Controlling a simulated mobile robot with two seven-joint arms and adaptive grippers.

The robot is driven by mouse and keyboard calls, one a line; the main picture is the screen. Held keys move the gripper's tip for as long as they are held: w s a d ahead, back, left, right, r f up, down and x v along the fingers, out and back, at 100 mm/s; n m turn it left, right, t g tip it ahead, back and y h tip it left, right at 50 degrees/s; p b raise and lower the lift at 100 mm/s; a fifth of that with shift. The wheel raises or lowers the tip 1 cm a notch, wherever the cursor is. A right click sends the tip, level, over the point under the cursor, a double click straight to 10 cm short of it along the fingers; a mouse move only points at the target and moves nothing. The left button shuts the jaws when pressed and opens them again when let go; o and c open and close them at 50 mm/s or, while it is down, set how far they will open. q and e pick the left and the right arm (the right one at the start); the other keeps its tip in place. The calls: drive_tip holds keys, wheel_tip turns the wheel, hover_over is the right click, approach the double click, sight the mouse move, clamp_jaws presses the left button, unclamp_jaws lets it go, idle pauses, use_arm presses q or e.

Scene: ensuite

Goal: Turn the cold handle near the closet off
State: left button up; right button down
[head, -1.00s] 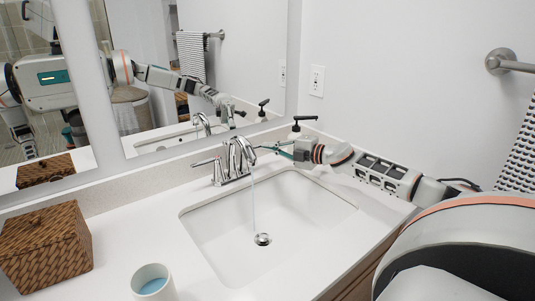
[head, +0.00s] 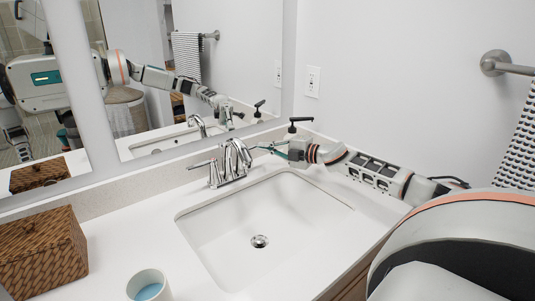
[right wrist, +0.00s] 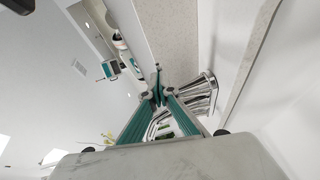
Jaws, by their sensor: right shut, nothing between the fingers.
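The chrome faucet (head: 232,160) stands behind the sink (head: 215,236), and no water stream shows from its spout. Its left lever handle (head: 203,164) points out to the left. The right handle, on the closer side to my arm, is mostly hidden by the spout and my gripper. My right gripper (head: 271,149) is shut and empty, its fingertips right beside the faucet's right side; I cannot tell if they touch the handle. In the right wrist view, the teal fingers (right wrist: 158,97) meet close to the chrome faucet (right wrist: 196,98). My left gripper is not in view.
A dark-topped soap dispenser (head: 299,125) stands behind my right gripper. A wicker box (head: 40,250) and a cup with blue inside (head: 149,287) are on the left of the counter. The mirror (head: 205,60) and wall rise behind. A towel (head: 518,150) hangs at right.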

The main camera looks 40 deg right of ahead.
drive_tip(key=v, duration=0.7)
drive_tip(key=shift+s, duration=0.2)
idle(0.6)
